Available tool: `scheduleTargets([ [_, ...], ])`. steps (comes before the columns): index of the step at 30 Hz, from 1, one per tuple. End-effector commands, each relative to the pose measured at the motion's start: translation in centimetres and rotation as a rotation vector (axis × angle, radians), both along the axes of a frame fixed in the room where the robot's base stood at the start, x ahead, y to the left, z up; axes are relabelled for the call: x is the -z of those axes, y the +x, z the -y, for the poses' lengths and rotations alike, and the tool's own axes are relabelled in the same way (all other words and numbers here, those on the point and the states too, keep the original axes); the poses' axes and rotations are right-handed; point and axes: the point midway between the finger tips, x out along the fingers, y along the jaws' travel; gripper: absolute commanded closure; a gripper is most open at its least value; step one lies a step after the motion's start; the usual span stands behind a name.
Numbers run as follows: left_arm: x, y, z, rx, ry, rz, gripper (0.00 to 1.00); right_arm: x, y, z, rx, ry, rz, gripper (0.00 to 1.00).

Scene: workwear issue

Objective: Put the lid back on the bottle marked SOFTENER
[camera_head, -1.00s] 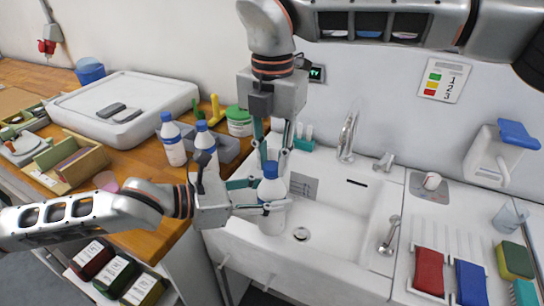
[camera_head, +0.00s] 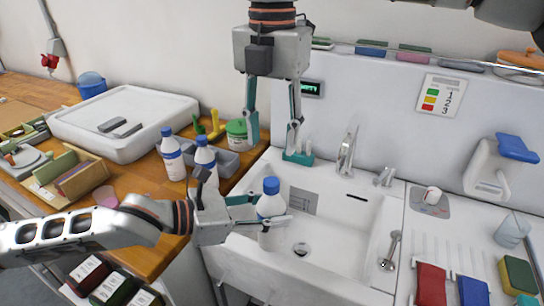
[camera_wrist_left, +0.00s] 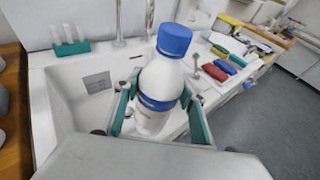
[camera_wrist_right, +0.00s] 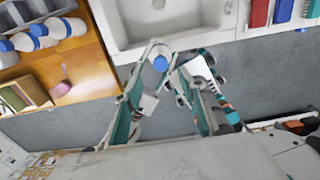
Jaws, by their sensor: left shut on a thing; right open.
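A white bottle (camera_head: 268,206) with a blue lid (camera_head: 271,185) is held upright over the sink. My left gripper (camera_head: 264,216) is shut on its body. In the left wrist view the bottle (camera_wrist_left: 157,90) stands between the fingers, with the blue lid (camera_wrist_left: 174,40) sitting on its neck. Its label is partly hidden and I cannot read the marking. My right gripper (camera_head: 272,140) is open and empty above the bottle, its fingers pointing down, apart from the lid. In the right wrist view the lid (camera_wrist_right: 160,64) shows beyond the open fingers.
Two more blue-topped white bottles (camera_head: 172,158) (camera_head: 205,156) stand on the wooden counter (camera_head: 140,185) at left, by a grey rack. A green-lidded tub (camera_head: 237,134) is behind. The white sink (camera_head: 335,240) has a tap (camera_head: 347,152). Red and blue cloths (camera_head: 430,284) (camera_head: 474,291) lie at right.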

Motion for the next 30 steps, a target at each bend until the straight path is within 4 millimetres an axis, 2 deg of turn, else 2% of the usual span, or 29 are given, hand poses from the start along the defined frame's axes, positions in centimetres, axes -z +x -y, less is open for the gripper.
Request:
scheduleTargets([
  [3, -0.1, 0.0, 0.0, 0.0, -0.001, 0.002, 1.0, -1.8, 0.0, 0.0, 0.001, 0.0, 0.001, 0.59],
  [9, -0.1, 0.0, 0.0, 0.0, -0.001, 0.002, 1.0, -3.0, 0.0, 0.0, -0.001, -0.001, -0.001, 0.59],
  [30, -0.1, 0.0, 0.0, 0.0, -0.001, 0.002, 1.0, -3.1, 0.1, 0.2, 0.011, 0.037, -0.032, 0.59],
])
